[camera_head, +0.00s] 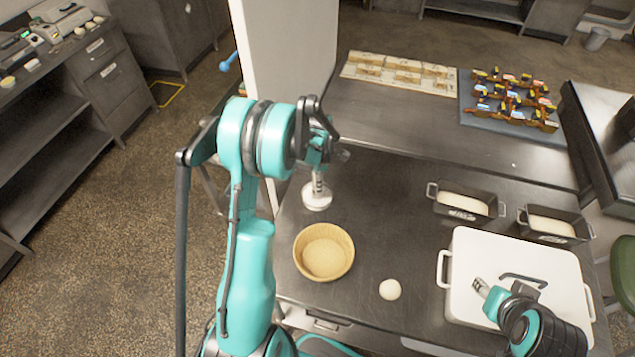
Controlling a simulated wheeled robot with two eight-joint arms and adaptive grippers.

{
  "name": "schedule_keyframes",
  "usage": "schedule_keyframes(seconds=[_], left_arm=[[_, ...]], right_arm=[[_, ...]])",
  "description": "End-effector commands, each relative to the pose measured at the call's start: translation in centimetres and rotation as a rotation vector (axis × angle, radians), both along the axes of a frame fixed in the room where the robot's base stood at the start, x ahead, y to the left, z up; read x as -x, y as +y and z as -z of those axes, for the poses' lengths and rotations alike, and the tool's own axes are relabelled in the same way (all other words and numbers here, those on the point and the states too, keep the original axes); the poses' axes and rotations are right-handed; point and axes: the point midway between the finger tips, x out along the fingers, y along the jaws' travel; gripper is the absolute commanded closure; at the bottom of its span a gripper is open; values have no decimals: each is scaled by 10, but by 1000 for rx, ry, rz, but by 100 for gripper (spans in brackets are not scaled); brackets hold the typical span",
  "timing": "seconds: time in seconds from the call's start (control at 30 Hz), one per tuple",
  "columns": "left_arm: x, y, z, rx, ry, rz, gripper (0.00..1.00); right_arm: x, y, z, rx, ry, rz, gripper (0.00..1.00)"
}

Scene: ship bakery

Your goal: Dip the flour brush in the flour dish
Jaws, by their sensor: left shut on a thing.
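Farther back are a pale board (400,88) and a blue tray (476,121) of small items. The table's middle is clear.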

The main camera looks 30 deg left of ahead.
Motion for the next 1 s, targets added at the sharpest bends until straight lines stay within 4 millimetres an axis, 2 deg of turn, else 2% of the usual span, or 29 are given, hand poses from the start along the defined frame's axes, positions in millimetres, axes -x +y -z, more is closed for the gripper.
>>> schedule_keyframes(seconds=[0.73, 1.0], left_arm=[[-1, 0, -64, -1, -2, 0, 100], [-1, 0, -68, -1, -2, 0, 100]], right_arm=[[0, 0, -36, 0, 0, 0, 60], [0, 0, -38, 0, 0, 0, 60]])
